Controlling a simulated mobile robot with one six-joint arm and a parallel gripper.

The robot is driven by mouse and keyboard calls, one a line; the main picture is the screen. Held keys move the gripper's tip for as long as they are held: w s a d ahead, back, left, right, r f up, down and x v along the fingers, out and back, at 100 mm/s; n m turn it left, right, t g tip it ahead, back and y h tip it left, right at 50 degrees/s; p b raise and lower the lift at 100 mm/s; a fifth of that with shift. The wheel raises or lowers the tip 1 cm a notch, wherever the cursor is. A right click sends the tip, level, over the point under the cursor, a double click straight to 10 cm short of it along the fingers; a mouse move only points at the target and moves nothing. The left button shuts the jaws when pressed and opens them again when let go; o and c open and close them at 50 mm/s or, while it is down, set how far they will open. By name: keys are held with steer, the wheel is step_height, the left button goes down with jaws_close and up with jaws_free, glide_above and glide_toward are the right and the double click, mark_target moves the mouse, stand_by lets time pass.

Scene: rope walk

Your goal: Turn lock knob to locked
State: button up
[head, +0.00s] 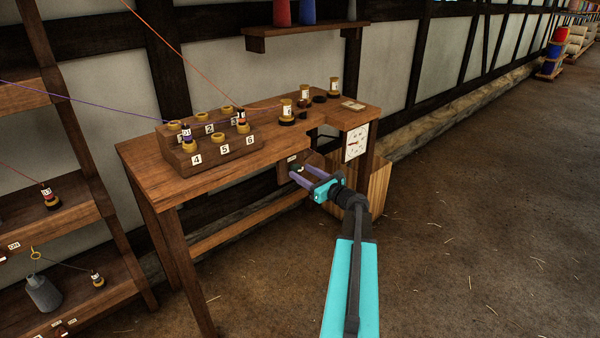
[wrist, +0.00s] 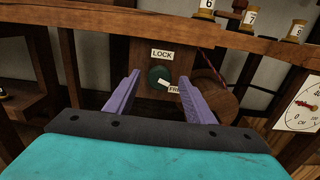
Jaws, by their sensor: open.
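The lock knob (wrist: 158,76) is a dark green round knob on a wooden panel under the table's front edge, in the wrist view. A white pointer on it points down and right toward a label partly hidden by my finger, reading "FR…". A "LOCK" label (wrist: 162,55) sits above the knob. My gripper (wrist: 156,88) is open, its two purple fingers on either side of the knob, with visible gaps. In the head view my gripper (head: 298,172) reaches to the panel under the table, and the knob is mostly hidden there.
The wooden table (head: 262,155) bears a numbered block (head: 212,160) with several sockets and spools. A white dial (head: 356,142) hangs at its right front. A shelf rack (head: 85,285) stands at left. Threads cross overhead at left. The floor at right is clear.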

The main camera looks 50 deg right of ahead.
steer(key=shift+w+d, duration=0.1)
steer(key=shift+w, duration=0.95)
steer(key=c, duration=1)
